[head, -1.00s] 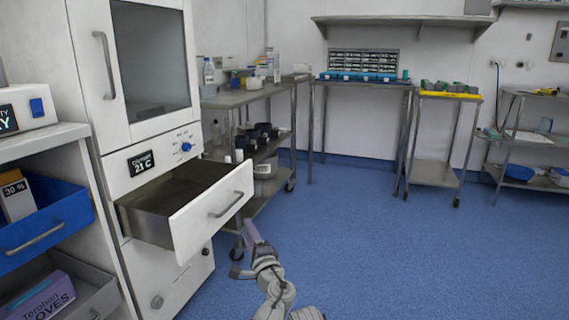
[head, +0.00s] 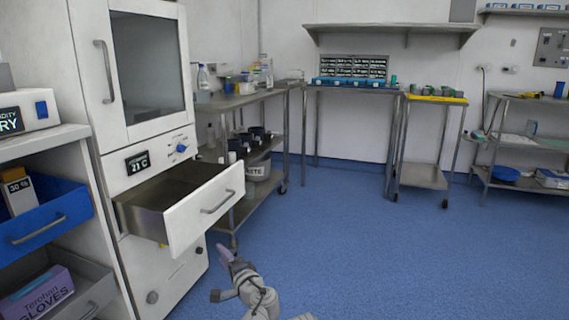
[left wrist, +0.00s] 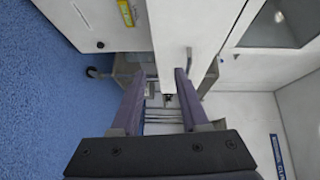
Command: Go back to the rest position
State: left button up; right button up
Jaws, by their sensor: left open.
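My left gripper (head: 222,272) is low in the head view, below and in front of the open drawer (head: 205,210) of the white cabinet. In the left wrist view the left gripper (left wrist: 158,95) is open, with its two purple-grey fingers apart and nothing between them. The drawer front (left wrist: 187,40) shows beyond the fingers there; I cannot tell the exact gap, but the gripper does not hold it. My right gripper is not in view.
The white cabinet (head: 130,190) stands at left with its drawer pulled out. A shelf with a blue bin (head: 45,225) and a glove box (head: 38,295) is at far left. Steel tables, one a cart with a yellow edge (head: 435,99), stand at the back. The blue floor (head: 380,260) is clear.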

pick_arm(q)
jog(key=s+a+f+n+g+h, duration=0.2)
jog(key=s+a+f+n+g, duration=0.5)
jog(key=f, duration=0.5)
jog(key=s+d+f+n+g+h, duration=0.2)
jog(key=s+d+f+g+h, duration=0.15)
jog(key=s, duration=0.25)
jog(key=s+d+f+n+g+h, duration=0.1)
jog(key=s+d+f+g+h, duration=0.3)
jog(key=s, duration=0.3)
jog(key=s+d+r+m+p, duration=0.1)
jog(key=s+d+r+p, duration=0.1)
jog(key=d+r+p, duration=0.35)
jog(key=s+d+r+m+y+p, duration=0.1)
jog(key=s+d+r+m+p, duration=0.1)
jog(key=r+p, duration=0.55)
jog(key=s+d+r+m+p, duration=0.1)
jog(key=d+r+p, duration=0.2)
jog(key=r+p, duration=0.35)
notch_tip(320, 180, up, 35)
jog(key=p, duration=3.5)
jog(key=shift+s+p, duration=0.2)
jog(key=shift+p, duration=0.15)
